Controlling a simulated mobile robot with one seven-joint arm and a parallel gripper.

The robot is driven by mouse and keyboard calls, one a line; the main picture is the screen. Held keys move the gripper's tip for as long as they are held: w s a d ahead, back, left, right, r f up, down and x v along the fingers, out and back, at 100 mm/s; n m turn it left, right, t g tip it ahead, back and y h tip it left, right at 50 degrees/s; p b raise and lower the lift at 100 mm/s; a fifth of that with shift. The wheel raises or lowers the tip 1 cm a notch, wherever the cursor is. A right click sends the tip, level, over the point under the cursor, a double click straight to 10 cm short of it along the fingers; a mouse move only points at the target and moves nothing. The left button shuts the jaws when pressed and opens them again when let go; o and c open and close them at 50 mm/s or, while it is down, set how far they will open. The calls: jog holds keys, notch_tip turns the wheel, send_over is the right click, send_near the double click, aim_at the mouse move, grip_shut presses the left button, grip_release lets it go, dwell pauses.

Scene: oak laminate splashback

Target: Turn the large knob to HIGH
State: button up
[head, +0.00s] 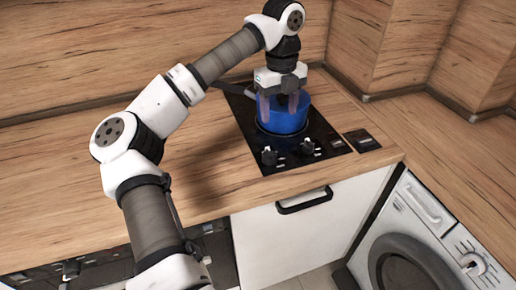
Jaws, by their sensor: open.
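A black cooktop (249,117) is set in the wooden counter. Two dark knobs are on its front part, a left knob (269,156) and a right knob (308,147). Their sizes look close, and I cannot tell for sure which is the large one. White marks beside them are too small to read, so their settings are unclear. My gripper (279,110) points down, with its two fingers apart. It is behind the knobs in the picture and overlaps a blue pot (285,122) on the cooktop. I cannot tell whether the fingers touch the pot. Neither knob is held.
A small black panel (362,141) lies right of the cooktop. The wooden counter (215,150) is clear to the left. Below are a white cabinet door with a black handle (304,201) and a washing machine (430,235).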

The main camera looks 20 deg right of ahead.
aim_at(270, 151)
jog(key=shift+y, duration=0.3)
jog(key=f+p, duration=0.1)
jog(key=f, duration=0.3)
jog(key=a+f+p, duration=0.1)
jog(key=f, duration=0.4)
jog(key=f+p, duration=0.2)
jog(key=f, duration=0.3)
jog(key=shift+w+a, duration=0.2)
jog(key=shift+a, duration=0.15)
jog(key=c, duration=1)
jog(key=shift+o, duration=0.2)
